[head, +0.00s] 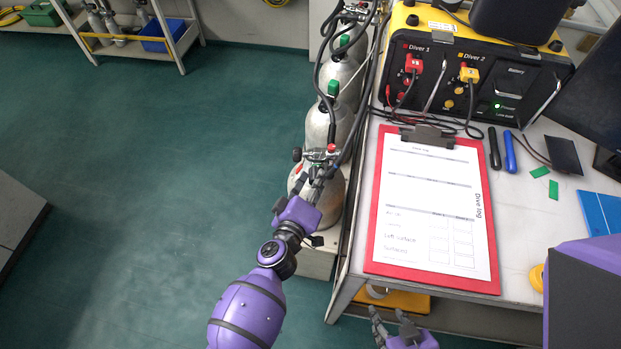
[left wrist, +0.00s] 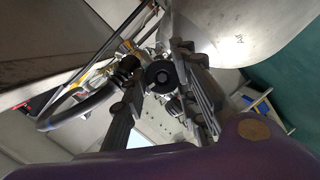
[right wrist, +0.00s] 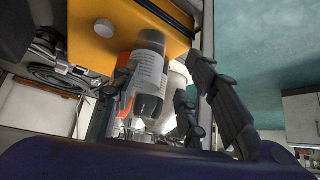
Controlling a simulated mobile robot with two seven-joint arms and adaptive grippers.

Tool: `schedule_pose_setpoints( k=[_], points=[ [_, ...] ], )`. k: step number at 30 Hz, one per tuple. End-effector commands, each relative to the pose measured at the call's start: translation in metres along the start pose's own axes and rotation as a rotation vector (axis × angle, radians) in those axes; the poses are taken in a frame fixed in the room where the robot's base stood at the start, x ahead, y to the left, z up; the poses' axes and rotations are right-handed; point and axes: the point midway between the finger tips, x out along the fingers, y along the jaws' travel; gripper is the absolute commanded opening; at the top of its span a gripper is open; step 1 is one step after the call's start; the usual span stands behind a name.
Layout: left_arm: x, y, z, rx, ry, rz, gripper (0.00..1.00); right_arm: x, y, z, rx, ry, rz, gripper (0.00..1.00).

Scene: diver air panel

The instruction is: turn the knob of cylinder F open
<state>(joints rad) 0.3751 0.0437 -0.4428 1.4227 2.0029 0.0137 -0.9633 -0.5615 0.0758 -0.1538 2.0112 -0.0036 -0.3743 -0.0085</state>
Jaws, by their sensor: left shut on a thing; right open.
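My left gripper (head: 317,178) is at the valve on top of the nearest grey cylinder (head: 334,203), beside the table. In the left wrist view a round black knob (left wrist: 159,76) sits between its fingers, which are shut on it. The cylinder wall (left wrist: 235,30) fills the upper right of that view. No letter F is readable, so I cannot tell which cylinder this is from its label. How far the knob is turned is hidden. My right gripper (head: 394,328) is open and empty, low beside the table's front edge; its fingers (right wrist: 205,105) also show in the right wrist view.
The table (head: 345,270) holds a red clipboard (head: 372,235), a yellow-black diver panel (head: 470,85) and pens. Bottles (right wrist: 150,75) and a yellow case (right wrist: 115,35) are near my right gripper. The left floor is clear.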

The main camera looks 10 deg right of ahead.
Motion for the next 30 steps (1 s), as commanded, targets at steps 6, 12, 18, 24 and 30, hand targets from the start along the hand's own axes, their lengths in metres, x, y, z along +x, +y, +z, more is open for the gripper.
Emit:
schedule_pose_setpoints(
  k=[6,12,18,24,30],
  points=[
    [0.001,0.002,0.004,-0.149,-0.012,0.067,0.01,0.013,-0.001,0.022,-0.006,-0.026,-0.002,0.40],
    [0.001,0.002,0.003,-0.254,-0.017,0.106,0.01,0.022,-0.002,0.026,-0.011,-0.023,-0.003,0.40],
    [0.001,0.004,0.001,-0.313,-0.019,0.129,0.01,0.031,-0.004,0.027,-0.012,-0.021,-0.006,0.40],
    [0.001,0.006,0.000,-0.332,-0.020,0.139,0.01,0.033,-0.004,0.026,-0.013,-0.017,-0.007,0.40],
    [0.001,0.008,-0.001,-0.332,-0.020,0.141,0.01,0.032,-0.005,0.027,-0.012,-0.019,-0.007,0.40]
  ],
)
